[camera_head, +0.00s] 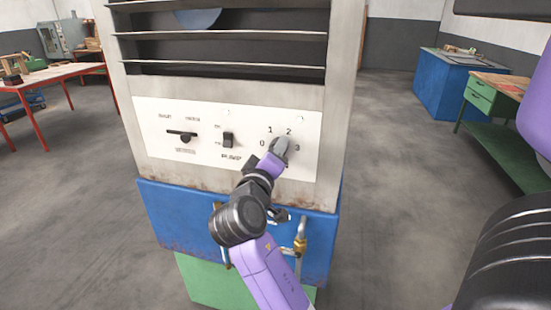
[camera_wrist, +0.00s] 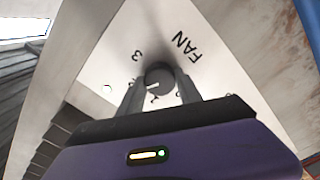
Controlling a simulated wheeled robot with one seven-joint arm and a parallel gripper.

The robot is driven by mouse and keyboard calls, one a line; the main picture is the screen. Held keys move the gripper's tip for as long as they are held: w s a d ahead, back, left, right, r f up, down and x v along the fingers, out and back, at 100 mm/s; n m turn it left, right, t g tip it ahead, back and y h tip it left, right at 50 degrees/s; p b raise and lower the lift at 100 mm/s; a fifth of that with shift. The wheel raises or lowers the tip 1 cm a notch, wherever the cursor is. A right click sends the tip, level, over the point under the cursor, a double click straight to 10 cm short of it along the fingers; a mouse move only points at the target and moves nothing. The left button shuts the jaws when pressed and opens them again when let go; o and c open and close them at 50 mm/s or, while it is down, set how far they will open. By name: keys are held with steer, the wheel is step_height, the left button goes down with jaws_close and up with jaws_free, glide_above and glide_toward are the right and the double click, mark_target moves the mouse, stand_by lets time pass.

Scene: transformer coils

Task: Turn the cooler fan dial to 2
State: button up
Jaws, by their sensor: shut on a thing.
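The fan dial (camera_head: 281,146) is a grey round knob at the right end of the white control panel (camera_head: 180,122). The numerals 0, 1, 2 and 3 are printed around it. In the head view my gripper (camera_head: 276,151) covers much of it. In the wrist view the dial (camera_wrist: 159,76) sits between the two fingers of my gripper (camera_wrist: 159,86), which are shut on its sides. A short white mark shows on the dial's face. The fingers hide some numerals there, and I cannot tell exactly which number the mark points at. The word FAN stands beside the dial.
A pump switch (camera_head: 228,140) and a slider-like black switch (camera_head: 182,135) sit left of the dial. Slatted vents (camera_head: 220,68) are above, and a blue lower housing (camera_head: 180,215) with brass-fitted pipes (camera_head: 300,243) is below.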

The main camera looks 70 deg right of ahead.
steer(key=shift+f+m+b, duration=0.1)
steer(key=shift+m+b, duration=0.2)
steer(key=shift+m, duration=0.2)
steer(key=o, duration=1.4)
steer(key=shift+c, duration=0.2)
steer(key=a, duration=0.8)
steer(key=shift+s+b, duration=0.3)
steer(key=shift+d, duration=0.1)
